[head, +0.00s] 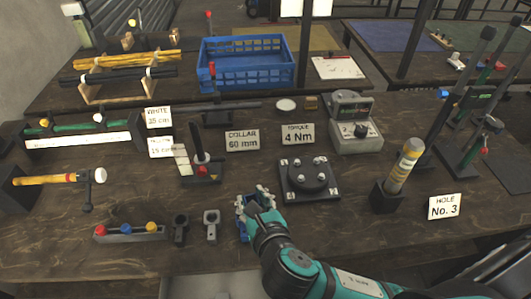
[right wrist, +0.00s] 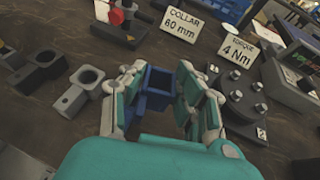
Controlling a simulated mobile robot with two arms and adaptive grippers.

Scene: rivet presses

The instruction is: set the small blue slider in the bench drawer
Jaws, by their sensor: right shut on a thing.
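My right gripper (head: 257,203) is at the front of the bench, its fingers closed around the small blue slider (head: 243,227). In the right wrist view the slider (right wrist: 157,80) is a blue block with a square opening, sitting between the two fingers (right wrist: 160,95). Whether it touches the bench top is hard to tell. What looks like the bench drawer (head: 200,287) shows as a pale grey tray below the bench's front edge, at the bottom of the head view; it seems pulled out, and its inside is mostly cut off. My left gripper is not in view.
A dark grey slider (head: 181,228) and a lighter grey one (head: 211,225) stand left of the gripper. A rack with coloured knobs (head: 130,232) is further left. A black plate with bolts (head: 309,179) lies behind, and a post in a holder (head: 402,170) stands right.

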